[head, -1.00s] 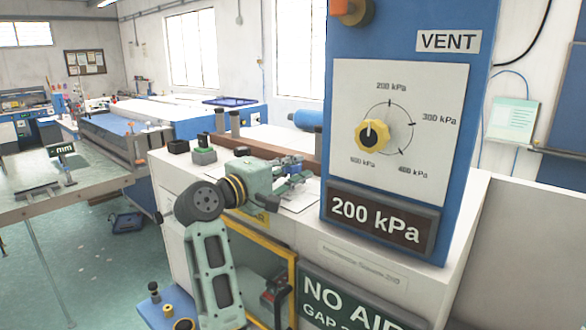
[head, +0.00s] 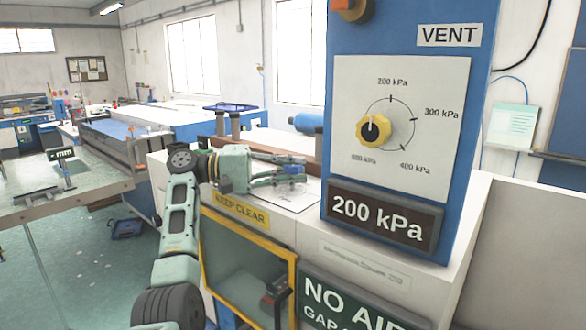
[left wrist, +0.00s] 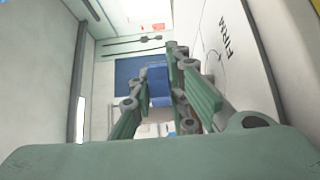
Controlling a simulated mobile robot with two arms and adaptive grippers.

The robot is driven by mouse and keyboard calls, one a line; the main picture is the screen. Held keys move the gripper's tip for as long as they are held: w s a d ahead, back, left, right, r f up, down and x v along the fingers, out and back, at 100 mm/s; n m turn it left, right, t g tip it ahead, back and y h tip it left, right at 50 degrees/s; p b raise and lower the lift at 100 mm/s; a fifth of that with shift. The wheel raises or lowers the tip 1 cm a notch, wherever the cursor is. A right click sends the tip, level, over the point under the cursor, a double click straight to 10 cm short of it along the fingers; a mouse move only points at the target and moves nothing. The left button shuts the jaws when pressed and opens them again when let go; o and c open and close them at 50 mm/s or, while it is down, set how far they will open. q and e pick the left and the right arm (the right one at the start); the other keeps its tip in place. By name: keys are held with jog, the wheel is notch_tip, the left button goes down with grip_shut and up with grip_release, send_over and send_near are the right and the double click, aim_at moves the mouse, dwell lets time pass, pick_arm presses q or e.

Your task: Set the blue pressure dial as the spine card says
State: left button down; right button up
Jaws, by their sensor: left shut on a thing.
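The pressure dial is a yellow knob (head: 373,130) on a white plate (head: 425,78) on a blue cabinet (head: 408,22). Its scale runs from 200 kPa at the top, clockwise through 300 and 400, to a blurred mark at lower left. The knob's pointer mark points roughly up. A dark display (head: 383,220) below reads 200 kPa. My left gripper (head: 297,171) is left of the cabinet, apart from the knob, over the white bench top. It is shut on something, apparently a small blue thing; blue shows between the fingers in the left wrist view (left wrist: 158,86). My right gripper is not in view.
A wall card (head: 511,124) with unreadable text hangs right of the cabinet. A blue roll (head: 307,121) lies behind the gripper.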

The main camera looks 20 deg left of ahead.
pick_arm(q)
jog(key=shift+m+g+h, duration=0.5)
jog(key=shift+m+g, duration=0.3)
jog(key=shift+g, duration=0.3)
jog(key=c, duration=1.7)
grip_release()
jog(key=v, duration=0.7)
jog(key=shift+a, duration=0.25)
